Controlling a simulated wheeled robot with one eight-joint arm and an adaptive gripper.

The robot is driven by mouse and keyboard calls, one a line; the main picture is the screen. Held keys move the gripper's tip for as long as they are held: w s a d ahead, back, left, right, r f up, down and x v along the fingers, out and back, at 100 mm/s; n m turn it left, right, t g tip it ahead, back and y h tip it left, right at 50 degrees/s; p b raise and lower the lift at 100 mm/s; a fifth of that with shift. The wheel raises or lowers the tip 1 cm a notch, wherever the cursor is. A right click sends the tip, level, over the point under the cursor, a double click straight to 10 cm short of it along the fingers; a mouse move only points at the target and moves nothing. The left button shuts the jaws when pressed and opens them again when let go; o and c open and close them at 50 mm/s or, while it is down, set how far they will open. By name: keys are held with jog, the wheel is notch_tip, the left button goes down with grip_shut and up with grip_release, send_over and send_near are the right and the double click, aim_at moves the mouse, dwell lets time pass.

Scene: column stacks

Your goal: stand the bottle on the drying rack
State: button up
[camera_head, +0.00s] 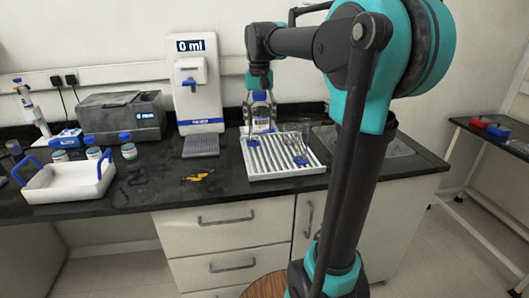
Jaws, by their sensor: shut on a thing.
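A clear bottle with a blue cap (261,113) stands upright at the back left part of the white slatted drying rack (258,170). My gripper (260,92) is above the rack, shut on the bottle at its cap. The bottle's base is at the rack's back edge in the picture; I cannot tell whether it touches the slats. Some clear glassware with a blue part (301,160) is on the right side of the rack.
A white dispenser reading 0 ml (190,75) stands left of the rack. A white tray with blue handles (68,184), several blue-capped jars (128,148) and a grey box (120,115) are further left. A sink is right of the rack. Yellow items (197,177) lie on the dark counter.

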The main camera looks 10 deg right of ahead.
notch_tip(320, 180, down, 13)
jog(key=shift+f, duration=0.1)
dwell(0.4)
jog(key=o, duration=1.3)
jog(key=shift+f, duration=0.1)
notch_tip(320, 180, up, 12)
jog(key=shift+r, duration=0.15)
